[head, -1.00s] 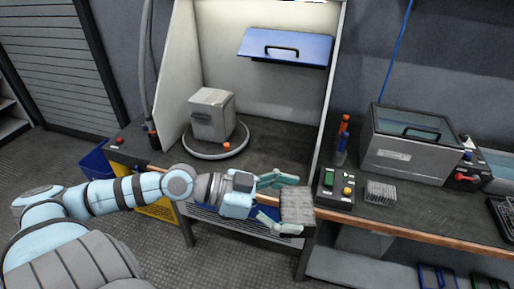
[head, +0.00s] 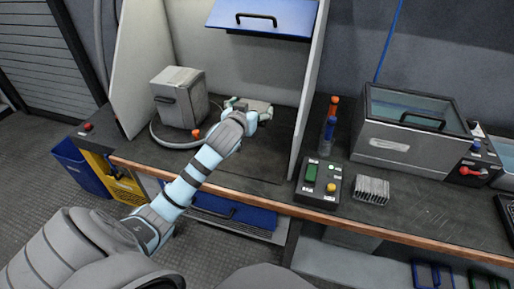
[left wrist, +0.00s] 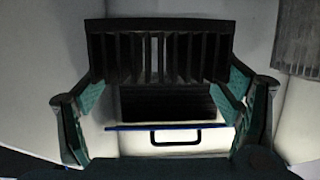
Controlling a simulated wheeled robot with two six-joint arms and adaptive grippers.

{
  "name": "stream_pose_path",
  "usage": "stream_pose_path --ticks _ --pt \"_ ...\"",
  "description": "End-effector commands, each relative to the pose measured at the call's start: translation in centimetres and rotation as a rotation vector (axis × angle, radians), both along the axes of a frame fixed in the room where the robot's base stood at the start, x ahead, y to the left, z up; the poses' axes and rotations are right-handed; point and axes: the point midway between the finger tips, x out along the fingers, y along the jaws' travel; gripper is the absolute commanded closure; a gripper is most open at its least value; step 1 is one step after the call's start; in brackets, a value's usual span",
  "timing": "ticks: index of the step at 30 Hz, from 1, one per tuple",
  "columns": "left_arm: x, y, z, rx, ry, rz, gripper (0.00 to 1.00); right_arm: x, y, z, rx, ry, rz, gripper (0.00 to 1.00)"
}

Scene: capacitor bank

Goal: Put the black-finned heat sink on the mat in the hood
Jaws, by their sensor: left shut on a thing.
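The black-finned heat sink (left wrist: 160,45) sits between the fingers of my left gripper (left wrist: 160,100) in the left wrist view, its dark fins upright. My left gripper is shut on it. In the head view my left gripper (head: 248,106) is inside the open hood, and my wrist hides most of the heat sink. The hood floor (head: 262,152) is dark; I cannot make out a separate mat edge on it. My right gripper is not in view.
The blue panel (head: 262,18) hangs above. Right of the hood wall are a button box (head: 318,182), a silver finned block (head: 371,190) and a lidded tank (head: 405,150).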

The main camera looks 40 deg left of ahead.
Motion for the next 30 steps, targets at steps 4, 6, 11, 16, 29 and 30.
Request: stream_pose_path --ticks 4,6,11,16,29,30 --pt "0.2 -0.5 -6.7 -0.001 0.004 -0.009 0.59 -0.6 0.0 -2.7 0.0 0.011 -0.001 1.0" --pt "0.3 -0.5 -9.0 -0.001 0.003 -0.01 0.59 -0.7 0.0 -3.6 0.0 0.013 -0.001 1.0" --pt "0.2 -0.4 -11.7 0.0 -0.001 -0.01 0.59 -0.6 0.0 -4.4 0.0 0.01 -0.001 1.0" --pt "0.1 -0.3 -14.4 0.001 0.001 -0.01 0.59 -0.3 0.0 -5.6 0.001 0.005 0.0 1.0" --pt "0.0 -0.3 -16.1 0.0 0.001 -0.009 0.12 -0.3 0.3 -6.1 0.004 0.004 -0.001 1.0" --pt "0.1 -0.3 -16.1 0.0 0.001 -0.009 0.06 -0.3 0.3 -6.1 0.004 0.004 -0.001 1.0"
